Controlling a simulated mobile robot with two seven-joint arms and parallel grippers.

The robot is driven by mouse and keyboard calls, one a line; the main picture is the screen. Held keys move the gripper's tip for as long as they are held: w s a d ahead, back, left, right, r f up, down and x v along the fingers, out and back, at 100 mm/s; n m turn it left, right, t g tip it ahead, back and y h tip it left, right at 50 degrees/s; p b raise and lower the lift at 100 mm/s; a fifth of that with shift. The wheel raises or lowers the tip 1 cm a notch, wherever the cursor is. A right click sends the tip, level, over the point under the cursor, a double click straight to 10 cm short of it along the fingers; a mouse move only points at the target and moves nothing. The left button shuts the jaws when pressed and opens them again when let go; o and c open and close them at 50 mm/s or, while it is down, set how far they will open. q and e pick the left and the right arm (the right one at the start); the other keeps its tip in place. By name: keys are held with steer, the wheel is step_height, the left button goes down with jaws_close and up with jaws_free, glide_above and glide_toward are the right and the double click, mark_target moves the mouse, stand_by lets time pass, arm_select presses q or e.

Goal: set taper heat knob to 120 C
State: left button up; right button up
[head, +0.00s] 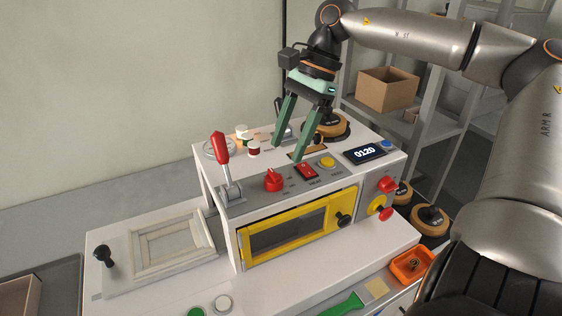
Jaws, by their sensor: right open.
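A white machine with a grey control panel (249,192) stands in the middle. A red knob (273,180) sits on the panel with small marks beside it, too small to read; I cannot tell which label or setting it has. Another red knob (388,184) is on the right front. A display (364,153) reads 0120. My right gripper (287,151) has two green fingers, spread apart and empty, pointing down above the machine top, behind and slightly right of the panel knob, not touching it. My left gripper is not in view.
A red lever (222,160) stands left of the panel knob. A red switch (306,171) and a yellow button (326,162) lie to its right. A yellow-framed door (290,236) is below. Small jars (253,149) stand behind. An orange tray (411,265) is at front right.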

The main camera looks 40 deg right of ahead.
steer(key=v, duration=0.6)
stand_by(0.5)
